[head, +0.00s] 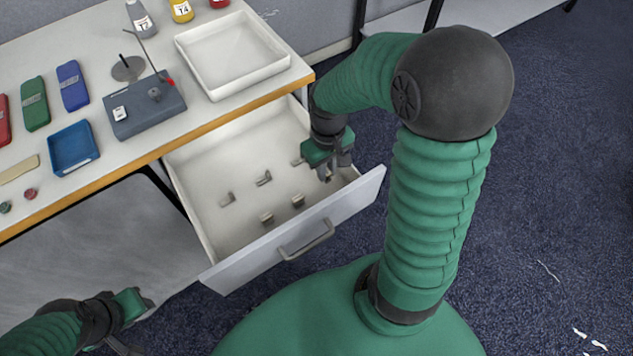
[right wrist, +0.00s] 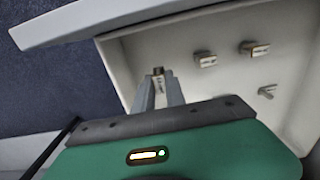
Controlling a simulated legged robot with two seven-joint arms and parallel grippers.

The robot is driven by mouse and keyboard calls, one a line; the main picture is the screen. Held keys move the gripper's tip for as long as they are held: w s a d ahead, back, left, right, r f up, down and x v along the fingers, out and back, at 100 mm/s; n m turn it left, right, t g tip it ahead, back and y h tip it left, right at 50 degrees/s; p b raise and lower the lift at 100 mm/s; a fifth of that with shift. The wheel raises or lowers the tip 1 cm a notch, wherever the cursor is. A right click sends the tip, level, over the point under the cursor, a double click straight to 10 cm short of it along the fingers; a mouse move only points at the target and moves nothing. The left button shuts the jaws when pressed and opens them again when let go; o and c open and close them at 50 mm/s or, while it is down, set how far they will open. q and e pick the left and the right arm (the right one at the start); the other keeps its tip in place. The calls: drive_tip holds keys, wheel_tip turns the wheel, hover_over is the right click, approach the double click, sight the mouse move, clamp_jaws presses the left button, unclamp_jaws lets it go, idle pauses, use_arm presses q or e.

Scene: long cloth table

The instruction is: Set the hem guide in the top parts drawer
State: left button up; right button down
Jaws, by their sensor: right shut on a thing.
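The parts drawer (head: 205,165) is pulled out from under the table, with its white front panel (head: 300,235) and handle facing me. My right gripper (head: 328,174) reaches down inside the drawer near its right end. In the right wrist view my right gripper (right wrist: 158,88) is shut on a small metal piece with a brownish end, which looks like the hem guide (right wrist: 158,73). I cannot tell whether it touches the drawer floor. In the head view the piece is mostly hidden by the fingers. My left gripper (head: 138,322) is at the lower left, away from the drawer; its opening is unclear.
Several small metal parts lie on the drawer floor, such as one near the front (head: 267,218) and an angled one (head: 227,199). A white tray (head: 285,60), a grey device (head: 145,118) and a blue tray (head: 74,165) stand on the table above.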

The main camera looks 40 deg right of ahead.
wheel_tip(320, 180, down, 5)
drive_tip(key=shift+a+r+b, duration=0.15)
drive_tip(key=shift+r+b, duration=0.05)
drive_tip(key=shift+b, duration=0.75)
drive_tip(key=shift+a+f, duration=0.15)
drive_tip(key=shift+f, duration=0.1)
drive_tip(key=shift+r, duration=0.1)
drive_tip(key=c, duration=1.4)
unclamp_jaws()
drive_tip(key=shift+f, duration=0.2)
drive_tip(key=shift+r, duration=0.1)
